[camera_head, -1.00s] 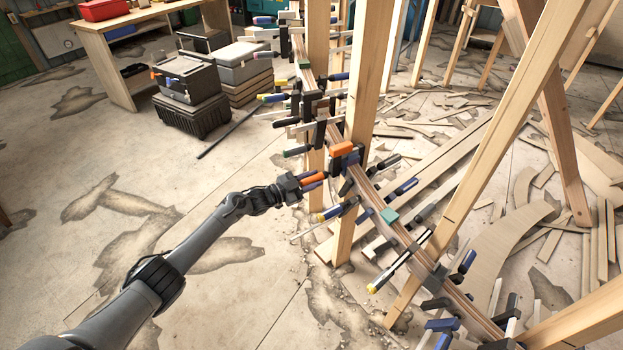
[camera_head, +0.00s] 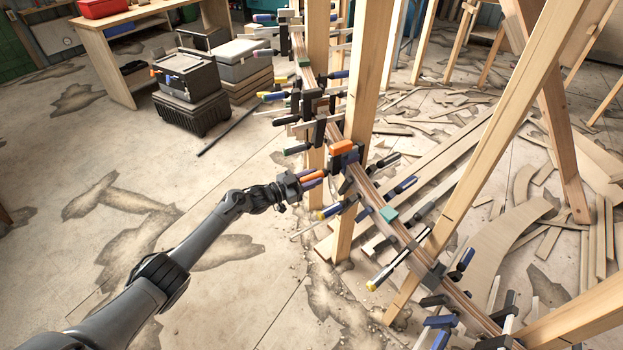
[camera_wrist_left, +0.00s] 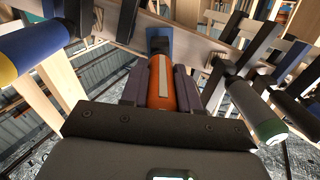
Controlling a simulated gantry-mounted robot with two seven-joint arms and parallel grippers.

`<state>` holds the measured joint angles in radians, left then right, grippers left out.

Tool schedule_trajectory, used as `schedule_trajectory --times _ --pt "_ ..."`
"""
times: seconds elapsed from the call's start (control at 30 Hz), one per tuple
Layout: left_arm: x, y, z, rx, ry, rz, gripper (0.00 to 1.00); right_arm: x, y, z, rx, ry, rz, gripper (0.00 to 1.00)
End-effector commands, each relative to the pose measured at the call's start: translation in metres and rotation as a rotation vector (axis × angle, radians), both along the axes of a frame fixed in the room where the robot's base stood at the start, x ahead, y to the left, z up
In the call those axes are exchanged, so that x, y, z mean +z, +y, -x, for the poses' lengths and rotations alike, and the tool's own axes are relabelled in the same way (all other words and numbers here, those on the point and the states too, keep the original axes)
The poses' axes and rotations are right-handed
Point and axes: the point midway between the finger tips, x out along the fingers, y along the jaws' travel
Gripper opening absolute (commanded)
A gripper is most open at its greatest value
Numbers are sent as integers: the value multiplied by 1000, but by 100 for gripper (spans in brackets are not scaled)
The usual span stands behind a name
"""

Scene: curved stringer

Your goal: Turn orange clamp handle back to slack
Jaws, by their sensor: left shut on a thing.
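The orange clamp handle (camera_wrist_left: 161,85) shows in the left wrist view, pointing from the curved stringer toward my palm. My left gripper (camera_wrist_left: 161,90) is shut on it, with one dark finger on each side. A pale strip runs along the handle's upper face. In the head view my left gripper (camera_head: 297,184) is at the handle (camera_head: 313,176), beside the wooden post. An orange-topped clamp part (camera_head: 342,147) sits on the curved stringer (camera_head: 398,230) close by. My right gripper is not in view.
Many clamps line the stringer, including a blue and yellow handle (camera_wrist_left: 32,50) and a grey and green one (camera_wrist_left: 256,112) beside my fingers. A wooden post (camera_head: 362,100) stands just right of the gripper. Open floor (camera_head: 120,200) lies left.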

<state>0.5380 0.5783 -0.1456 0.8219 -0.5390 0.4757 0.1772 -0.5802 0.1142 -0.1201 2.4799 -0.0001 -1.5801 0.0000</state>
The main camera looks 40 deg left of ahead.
Motion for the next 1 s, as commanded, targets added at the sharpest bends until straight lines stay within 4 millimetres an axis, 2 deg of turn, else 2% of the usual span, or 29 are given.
schedule_trajectory --times 0.03,0.07,0.2,0.23,0.67,1.0 --pt "0 0 0 0 0 0 0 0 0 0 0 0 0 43" --pt "0 0 0 0 0 0 32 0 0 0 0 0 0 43" --pt "0 0 0 0 0 0 53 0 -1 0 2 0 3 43" --pt "0 0 0 0 0 -1 56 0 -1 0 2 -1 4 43" --pt "1 3 7 0 1 -1 56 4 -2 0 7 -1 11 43" --pt "1 21 52 0 4 -2 56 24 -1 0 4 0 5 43"
